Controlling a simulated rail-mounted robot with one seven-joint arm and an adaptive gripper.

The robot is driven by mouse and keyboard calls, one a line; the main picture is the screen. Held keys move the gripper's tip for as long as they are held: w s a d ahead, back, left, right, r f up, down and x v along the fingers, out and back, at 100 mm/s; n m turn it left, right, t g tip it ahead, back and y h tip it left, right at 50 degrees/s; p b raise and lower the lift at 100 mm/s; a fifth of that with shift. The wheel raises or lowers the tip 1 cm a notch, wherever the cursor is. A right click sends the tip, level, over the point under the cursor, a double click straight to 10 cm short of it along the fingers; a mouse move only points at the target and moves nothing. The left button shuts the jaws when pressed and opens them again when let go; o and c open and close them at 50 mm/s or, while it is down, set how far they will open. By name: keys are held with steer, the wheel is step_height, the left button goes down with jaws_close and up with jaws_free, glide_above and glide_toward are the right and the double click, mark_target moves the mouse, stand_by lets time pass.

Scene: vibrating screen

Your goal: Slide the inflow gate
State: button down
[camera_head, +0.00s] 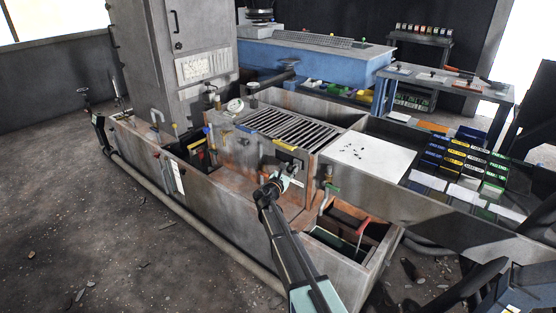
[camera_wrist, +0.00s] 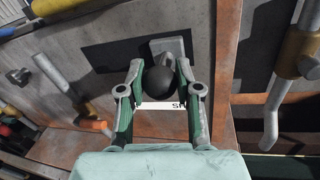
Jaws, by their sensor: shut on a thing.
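My gripper (camera_head: 274,186) reaches the front wall of the machine, below the slotted screen deck (camera_head: 288,130). In the wrist view the two green-and-grey fingers of my gripper (camera_wrist: 160,72) are closed around a round black knob (camera_wrist: 158,86). A grey metal tab (camera_wrist: 172,48) shows just behind the knob, against a dark panel (camera_wrist: 115,62). A white label (camera_wrist: 180,106) below the knob is partly covered by the fingers; only a few letters show. I cannot tell from these frames whether this knob belongs to the inflow gate.
In the wrist view a bar with an orange tip (camera_wrist: 75,98) is on the left and a hooked grey pipe (camera_wrist: 280,95) on the right. A red handle (camera_head: 363,228) stands in the open bin at the right. The floor (camera_head: 90,215) at left has scattered debris.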

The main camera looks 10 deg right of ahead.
steer(key=c, duration=0.8)
jaws_free()
steer(key=shift+v, duration=3)
